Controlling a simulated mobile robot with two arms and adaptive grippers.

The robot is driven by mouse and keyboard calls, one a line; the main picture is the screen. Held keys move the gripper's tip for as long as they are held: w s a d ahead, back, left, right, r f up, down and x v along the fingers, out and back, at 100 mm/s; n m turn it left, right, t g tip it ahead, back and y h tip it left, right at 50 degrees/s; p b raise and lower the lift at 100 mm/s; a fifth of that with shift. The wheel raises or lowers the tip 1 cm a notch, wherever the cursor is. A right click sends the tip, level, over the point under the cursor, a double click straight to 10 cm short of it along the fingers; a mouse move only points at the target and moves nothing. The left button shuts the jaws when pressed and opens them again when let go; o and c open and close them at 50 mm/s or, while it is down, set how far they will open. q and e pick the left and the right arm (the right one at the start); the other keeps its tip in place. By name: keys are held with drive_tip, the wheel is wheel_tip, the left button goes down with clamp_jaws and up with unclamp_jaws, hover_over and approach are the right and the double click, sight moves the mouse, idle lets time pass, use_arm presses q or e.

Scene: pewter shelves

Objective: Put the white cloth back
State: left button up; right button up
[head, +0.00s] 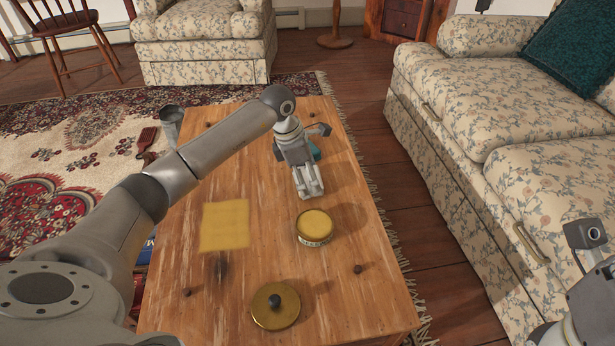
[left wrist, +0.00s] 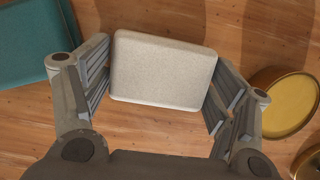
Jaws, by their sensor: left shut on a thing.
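My left gripper (head: 312,192) is above the wooden table and shut on a pale, off-white rectangular piece, which I take for the white cloth (left wrist: 163,70). In the left wrist view it is a thick pad with rounded edges, between the fingers (left wrist: 160,95). In the head view I cannot make it out apart from the gripper. A teal item (head: 316,150) is partly hidden behind the gripper; a teal tray-like thing (left wrist: 22,42) shows at the left wrist view's left edge. Part of my right arm shows at lower right in the head view; its gripper is not seen.
On the table (head: 185,310) are an open tin (head: 314,228) of yellow stuff, a brass lid (head: 275,306) with a dark knob and a yellow cloth (head: 224,225). A floral sofa (head: 440,130) stands to the right. The table's right front is clear.

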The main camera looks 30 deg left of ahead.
use_arm(q)
drive_tip(key=shift+f, duration=0.15)
drive_tip(key=o, duration=0.6)
drive_tip(key=shift+o, duration=0.2)
